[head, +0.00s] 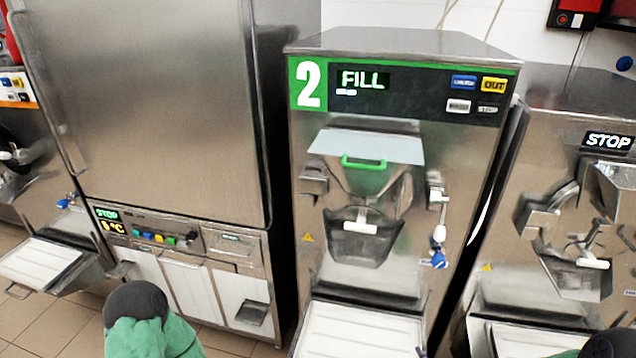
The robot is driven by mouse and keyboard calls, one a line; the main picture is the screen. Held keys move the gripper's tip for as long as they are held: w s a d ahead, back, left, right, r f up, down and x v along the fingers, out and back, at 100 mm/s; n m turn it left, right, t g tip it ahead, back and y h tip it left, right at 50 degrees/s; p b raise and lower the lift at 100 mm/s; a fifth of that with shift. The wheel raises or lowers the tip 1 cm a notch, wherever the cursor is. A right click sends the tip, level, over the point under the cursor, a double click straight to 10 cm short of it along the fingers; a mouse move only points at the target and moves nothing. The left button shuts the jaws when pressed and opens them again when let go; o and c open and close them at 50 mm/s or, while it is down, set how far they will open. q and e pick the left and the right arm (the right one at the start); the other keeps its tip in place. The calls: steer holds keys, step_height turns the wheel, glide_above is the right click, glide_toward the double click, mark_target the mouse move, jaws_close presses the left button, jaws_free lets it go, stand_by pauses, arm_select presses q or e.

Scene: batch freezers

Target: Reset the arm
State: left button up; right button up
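No gripper shows in the head view. A part of my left arm in a green sleeve with a dark rounded end shows at the bottom left. A small part of my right arm, also green and dark, shows at the bottom right corner. The hands of both arms are out of frame, so I cannot see what they hold.
Batch freezer 2 (330,255) stands in the middle, its display (363,80) reading FILL. Its lid with a green handle (363,162) is down. A steel cabinet (150,110) stands left of it. Another freezer (545,125) at right reads STOP. White trays (360,332) jut out in front.

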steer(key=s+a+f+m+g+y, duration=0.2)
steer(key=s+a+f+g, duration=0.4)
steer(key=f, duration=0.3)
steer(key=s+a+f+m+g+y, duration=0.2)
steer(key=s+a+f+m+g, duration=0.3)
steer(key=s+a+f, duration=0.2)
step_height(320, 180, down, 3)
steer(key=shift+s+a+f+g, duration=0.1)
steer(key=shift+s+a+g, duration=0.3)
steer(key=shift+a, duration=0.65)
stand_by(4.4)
